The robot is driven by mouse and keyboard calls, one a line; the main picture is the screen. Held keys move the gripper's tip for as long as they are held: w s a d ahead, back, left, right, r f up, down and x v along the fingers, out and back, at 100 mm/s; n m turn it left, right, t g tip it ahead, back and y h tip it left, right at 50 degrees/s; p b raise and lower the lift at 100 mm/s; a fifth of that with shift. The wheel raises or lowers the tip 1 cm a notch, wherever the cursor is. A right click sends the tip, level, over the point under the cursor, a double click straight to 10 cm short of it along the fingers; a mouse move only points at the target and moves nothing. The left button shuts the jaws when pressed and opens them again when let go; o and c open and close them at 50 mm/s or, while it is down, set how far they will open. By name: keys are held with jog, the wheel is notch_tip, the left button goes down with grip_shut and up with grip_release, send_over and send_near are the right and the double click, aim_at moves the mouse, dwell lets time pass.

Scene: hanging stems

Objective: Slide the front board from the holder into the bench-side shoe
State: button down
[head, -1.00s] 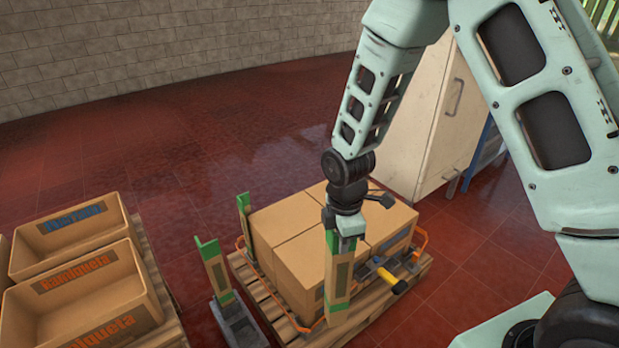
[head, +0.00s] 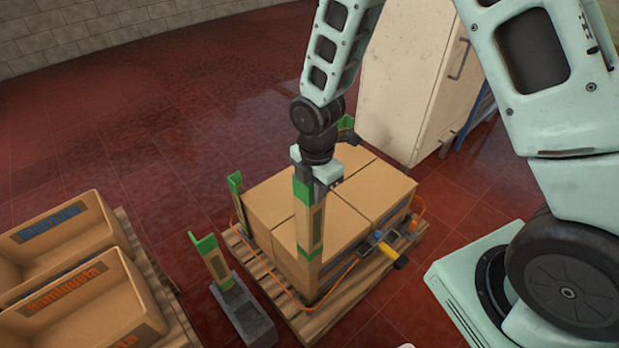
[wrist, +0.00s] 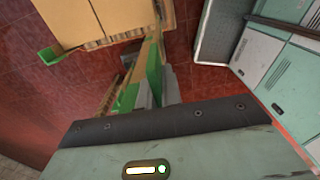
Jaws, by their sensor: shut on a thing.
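My gripper (head: 316,180) is shut on the upper part of an upright tan board (head: 316,228) with green bands. The board stands in front of the box stack's near corner; whether it touches the boxes or its foot rests on anything is unclear. In the wrist view, the board (wrist: 152,62) runs away from the jaws. The grey holder (head: 254,323) is on the floor left of the pallet, with another green-topped board (head: 214,262) standing in it. Green-topped boards also stand at the stack's left corner (head: 236,186) and back corner (head: 346,122). I cannot make out the bench-side shoe.
Cardboard boxes (head: 285,195) sit on a wooden pallet (head: 345,312), ringed by an orange strap (head: 345,278) with a yellow-handled tensioner (head: 398,261). Open crates (head: 75,300) are at left. A white cabinet (head: 415,80) stands behind right. Red floor at back left is clear.

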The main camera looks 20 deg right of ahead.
jog(key=b, duration=2.5)
send_over(314, 270)
jog(key=shift+w+f, duration=0.2)
jog(key=shift+f, duration=13.95)
jog(key=shift+f+b, duration=1.55)
jog(key=shift+f, duration=1.15)
jog(key=shift+f+b, duration=0.35)
jog(key=shift+f, duration=0.25)
jog(key=c, duration=1.5)
grip_release()
